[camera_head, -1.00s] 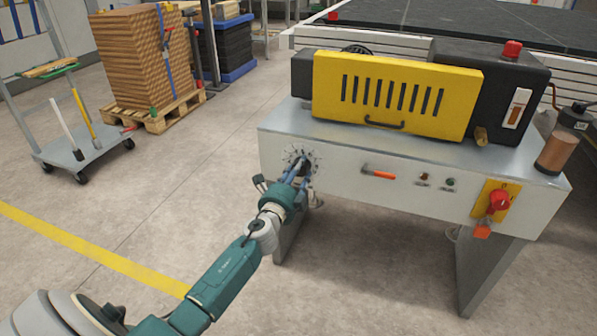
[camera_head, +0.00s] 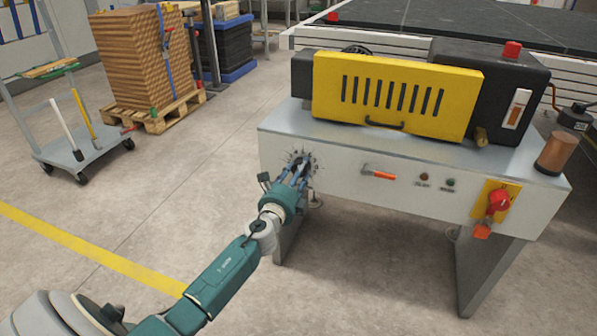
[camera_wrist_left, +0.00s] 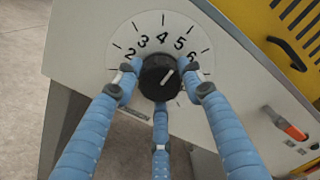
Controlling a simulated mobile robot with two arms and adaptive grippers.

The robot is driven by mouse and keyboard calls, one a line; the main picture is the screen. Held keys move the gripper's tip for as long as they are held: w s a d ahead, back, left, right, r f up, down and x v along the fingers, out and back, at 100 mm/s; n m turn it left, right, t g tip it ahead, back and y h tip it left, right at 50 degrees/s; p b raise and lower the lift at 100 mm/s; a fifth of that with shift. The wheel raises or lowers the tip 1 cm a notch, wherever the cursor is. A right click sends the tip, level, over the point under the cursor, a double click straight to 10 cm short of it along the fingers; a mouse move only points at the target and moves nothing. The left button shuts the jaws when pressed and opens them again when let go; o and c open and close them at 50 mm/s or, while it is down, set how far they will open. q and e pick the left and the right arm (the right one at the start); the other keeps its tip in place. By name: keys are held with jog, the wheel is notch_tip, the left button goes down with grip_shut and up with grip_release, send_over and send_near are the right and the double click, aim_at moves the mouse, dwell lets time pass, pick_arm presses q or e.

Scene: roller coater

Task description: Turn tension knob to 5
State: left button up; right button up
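The tension knob (camera_wrist_left: 161,77) is black and sits on a round white numbered dial (camera_wrist_left: 148,28) on the machine's front panel. In the left wrist view its pale pointer mark slants up and right, roughly toward the 5 and 6 side; the exact reading is hard to tell. My left gripper (camera_wrist_left: 160,82) has three blue fingers spread around the knob. A small gap shows beside the right fingertip; contact of the others is unclear. In the head view my left gripper (camera_head: 298,170) covers much of the dial. My right gripper is not in view.
The roller coater's panel also bears an orange-handled lever (camera_head: 382,175), small buttons (camera_head: 450,183) and a red switch (camera_head: 498,201) on yellow. A yellow slotted cover (camera_head: 395,95) sits above. A cart (camera_head: 85,155) and loaded pallet (camera_head: 150,112) stand left; floor between is clear.

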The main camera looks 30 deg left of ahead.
pick_arm(q)
jog(key=o, duration=0.4)
jog(key=shift+w+d+f, duration=0.1)
jog(key=shift+w+d, duration=0.05)
jog(key=shift+d, duration=0.3)
jog(key=shift+o, duration=0.2)
jog(key=shift+a, duration=0.15)
jog(key=v, duration=1.2)
